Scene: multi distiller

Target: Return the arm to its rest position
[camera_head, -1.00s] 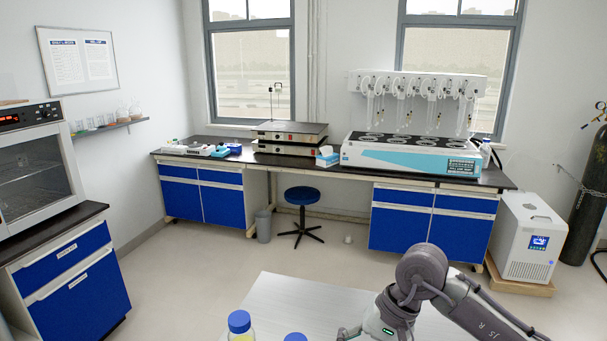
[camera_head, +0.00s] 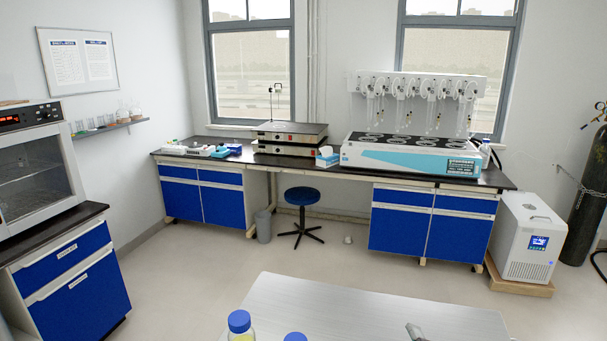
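Only a small grey tip, which looks like part of my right gripper (camera_head: 415,331), shows at the bottom edge of the head view, over the light table (camera_head: 340,305). The rest of that gripper and its arm are out of view, so I cannot tell whether it is open or shut. My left gripper is not in view. A bottle with a blue cap (camera_head: 239,321) and yellow contents stands at the table's front left. A second blue cap (camera_head: 295,337) is cut off by the bottom edge beside it.
Beyond the table is open floor with a blue stool (camera_head: 302,196) and a grey bin (camera_head: 263,226). The far bench holds the multi distiller (camera_head: 410,155) and stacked hot plates (camera_head: 290,136). An oven (camera_head: 35,165) stands left, a white chiller (camera_head: 528,238) right.

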